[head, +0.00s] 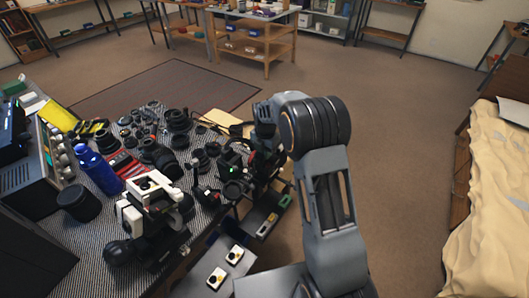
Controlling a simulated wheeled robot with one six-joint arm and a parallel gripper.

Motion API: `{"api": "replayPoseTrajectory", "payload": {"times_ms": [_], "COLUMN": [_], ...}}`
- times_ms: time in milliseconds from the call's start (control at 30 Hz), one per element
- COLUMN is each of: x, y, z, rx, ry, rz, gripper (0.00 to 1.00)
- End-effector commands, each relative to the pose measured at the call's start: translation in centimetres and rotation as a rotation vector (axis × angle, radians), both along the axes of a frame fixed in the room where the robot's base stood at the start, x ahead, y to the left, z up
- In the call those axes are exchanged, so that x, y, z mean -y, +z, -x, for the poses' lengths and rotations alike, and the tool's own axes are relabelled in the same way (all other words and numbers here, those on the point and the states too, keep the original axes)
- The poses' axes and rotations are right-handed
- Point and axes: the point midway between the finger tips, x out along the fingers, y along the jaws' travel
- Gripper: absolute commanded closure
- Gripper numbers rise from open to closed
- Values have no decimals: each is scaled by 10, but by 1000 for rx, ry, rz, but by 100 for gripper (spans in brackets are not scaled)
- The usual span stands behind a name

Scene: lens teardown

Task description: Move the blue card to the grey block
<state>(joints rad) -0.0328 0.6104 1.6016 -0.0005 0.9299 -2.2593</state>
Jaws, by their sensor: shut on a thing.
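My gripper (262,150) is at the right edge of the cluttered bench, at the end of my grey arm. It is dark and small against black parts, and its fingertips are hard to tell apart from them. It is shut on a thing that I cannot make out. I cannot pick out a blue card anywhere in the head view. I cannot tell any grey block apart among the parts on the bench.
The bench (100,225) has a striped mat crowded with black lens parts. A blue bottle (97,170) and a white-and-black microscope-like device (150,205) stand at left. Brown floor lies clear to the right.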

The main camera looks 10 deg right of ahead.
Motion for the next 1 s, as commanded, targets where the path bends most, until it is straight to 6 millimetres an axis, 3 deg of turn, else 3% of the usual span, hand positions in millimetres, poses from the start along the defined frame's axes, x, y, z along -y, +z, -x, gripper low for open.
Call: {"api": "replayPoseTrajectory", "payload": {"times_ms": [1000], "x": [0], "y": [12], "z": [0], "rx": [0], "ry": [0], "rz": [0], "gripper": [100]}}
